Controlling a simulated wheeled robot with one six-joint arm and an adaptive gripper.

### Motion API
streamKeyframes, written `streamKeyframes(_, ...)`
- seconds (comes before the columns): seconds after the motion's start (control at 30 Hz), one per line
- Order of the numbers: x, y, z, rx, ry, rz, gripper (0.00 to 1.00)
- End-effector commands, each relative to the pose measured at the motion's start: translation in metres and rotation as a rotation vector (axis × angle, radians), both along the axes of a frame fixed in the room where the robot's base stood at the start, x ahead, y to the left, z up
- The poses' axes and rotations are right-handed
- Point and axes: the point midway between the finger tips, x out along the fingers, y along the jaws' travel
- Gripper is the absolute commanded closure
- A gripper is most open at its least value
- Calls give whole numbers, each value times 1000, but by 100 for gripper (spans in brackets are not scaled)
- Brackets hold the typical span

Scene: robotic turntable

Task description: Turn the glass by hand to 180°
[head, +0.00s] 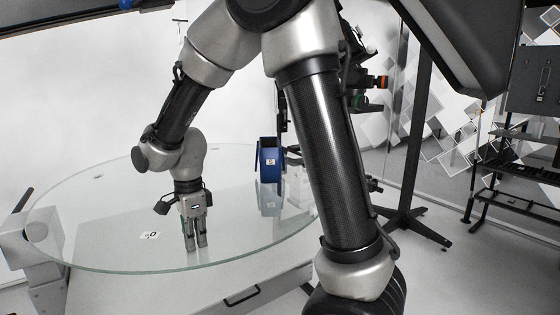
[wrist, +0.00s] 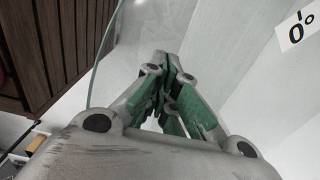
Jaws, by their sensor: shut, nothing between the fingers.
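The round glass (head: 95,215) spreads across the left half of the head view, seen as a wide clear disc with a greenish edge. A white label reading 0° (head: 150,235) lies near its front edge, left of my gripper. In the wrist view the same label (wrist: 298,28) is at the top right, and the curved glass edge (wrist: 97,65) runs at the left. My gripper (head: 196,246) points down at the front part of the glass, a little inside the edge. Its fingers (wrist: 168,62) are shut and empty. I cannot tell whether the fingertips touch the glass.
A blue box (head: 268,160) with a white label stands at the far right side of the glass. A grey metal bracket (head: 38,262) stands at the left edge. A black stand (head: 410,220) and a black rack (head: 515,180) are at the right.

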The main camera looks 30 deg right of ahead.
Motion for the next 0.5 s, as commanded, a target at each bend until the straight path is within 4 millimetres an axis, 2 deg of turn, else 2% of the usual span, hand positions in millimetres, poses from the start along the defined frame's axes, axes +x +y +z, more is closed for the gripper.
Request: streamKeyframes(0.5,7,21,-2,0,0,1,100)
